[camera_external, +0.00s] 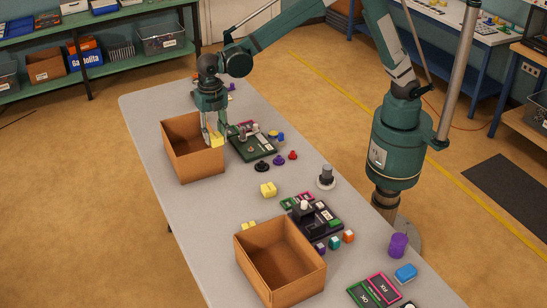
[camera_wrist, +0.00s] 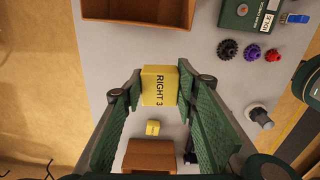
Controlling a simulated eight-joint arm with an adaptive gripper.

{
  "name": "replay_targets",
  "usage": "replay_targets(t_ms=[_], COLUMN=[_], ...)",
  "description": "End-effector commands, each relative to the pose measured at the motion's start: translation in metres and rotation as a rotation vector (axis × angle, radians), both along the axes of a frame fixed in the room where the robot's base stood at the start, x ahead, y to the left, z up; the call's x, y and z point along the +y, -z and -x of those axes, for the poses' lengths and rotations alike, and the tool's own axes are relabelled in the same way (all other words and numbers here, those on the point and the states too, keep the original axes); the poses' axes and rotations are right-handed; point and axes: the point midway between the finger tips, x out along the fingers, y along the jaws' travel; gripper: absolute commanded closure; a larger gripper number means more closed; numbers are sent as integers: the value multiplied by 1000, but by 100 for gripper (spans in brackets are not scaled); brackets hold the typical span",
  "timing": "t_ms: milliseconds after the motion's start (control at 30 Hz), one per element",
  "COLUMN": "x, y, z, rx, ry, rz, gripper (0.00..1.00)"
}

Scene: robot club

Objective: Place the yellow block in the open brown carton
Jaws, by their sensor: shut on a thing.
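My gripper (camera_external: 211,136) is shut on a yellow block (camera_external: 217,140), held beside the right rim of the far open brown carton (camera_external: 195,164). In the wrist view the held block (camera_wrist: 159,87) reads "RIGHT 3" and sits between the two fingers (camera_wrist: 160,88). The far carton also shows at the top of the wrist view (camera_wrist: 140,12). A second open brown carton (camera_external: 280,262) stands at the near end of the table. It also shows at the bottom of the wrist view (camera_wrist: 150,155).
Another yellow block (camera_external: 268,189) lies on the table between the cartons, and more yellow shows (camera_external: 248,226) behind the near carton. A green device (camera_external: 252,147) and dark, purple and red gears (camera_external: 279,160) lie right of the far carton. A grey-topped cylinder (camera_external: 326,178) stands nearby.

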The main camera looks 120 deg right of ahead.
Motion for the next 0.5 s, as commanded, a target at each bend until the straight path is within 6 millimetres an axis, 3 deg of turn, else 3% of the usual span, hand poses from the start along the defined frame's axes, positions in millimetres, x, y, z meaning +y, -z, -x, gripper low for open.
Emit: replay_targets(t_ms=[267, 500], x=[-66, -142], y=[-1, -1], z=[-20, -36], rx=[0, 0], ry=[21, 42], rz=[0, 0], gripper=[85, 85])
